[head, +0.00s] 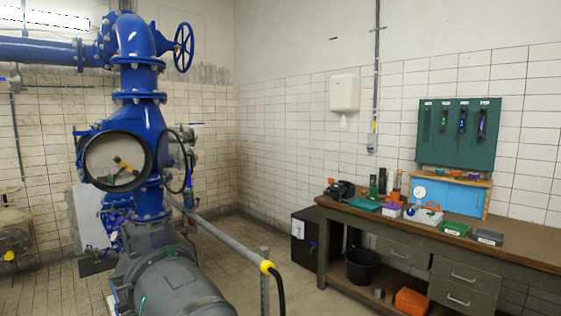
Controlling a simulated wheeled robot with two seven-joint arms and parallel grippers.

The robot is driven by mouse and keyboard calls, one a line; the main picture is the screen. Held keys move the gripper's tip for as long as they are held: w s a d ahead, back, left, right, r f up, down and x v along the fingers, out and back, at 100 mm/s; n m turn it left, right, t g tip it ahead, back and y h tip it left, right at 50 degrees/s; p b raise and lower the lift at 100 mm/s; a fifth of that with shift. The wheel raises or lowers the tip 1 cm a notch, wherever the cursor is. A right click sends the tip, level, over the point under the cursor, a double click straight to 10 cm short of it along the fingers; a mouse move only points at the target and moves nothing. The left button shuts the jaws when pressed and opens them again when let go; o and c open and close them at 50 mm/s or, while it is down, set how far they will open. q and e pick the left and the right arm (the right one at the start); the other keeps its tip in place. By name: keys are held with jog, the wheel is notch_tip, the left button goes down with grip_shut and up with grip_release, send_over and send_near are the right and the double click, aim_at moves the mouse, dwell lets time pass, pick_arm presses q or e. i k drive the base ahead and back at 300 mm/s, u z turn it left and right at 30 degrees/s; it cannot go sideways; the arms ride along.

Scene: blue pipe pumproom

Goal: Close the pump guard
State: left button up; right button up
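A blue pipe and pump assembly (150,140) stands at the left. On its front is a round, black-rimmed face (104,160), pale inside, with a yellow part (126,165) showing in it. To its right a thin black hoop (191,162) stands out from the blue body, seen at a slant. It may be the pump guard swung open, but I cannot tell for sure which of the two round parts is the guard. Neither of my grippers is in view.
A grey rail (225,240) with a yellow end fitting (266,267) runs in front of the pump's right side. A grey motor housing (180,285) sits low in front. A workbench (400,235) with tools stands at the right. Some floor between is clear.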

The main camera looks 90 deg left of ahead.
aim_at(175, 161)
jog(key=u, duration=2.05)
jog(key=i, duration=2.9)
jog(key=u, duration=2.75)
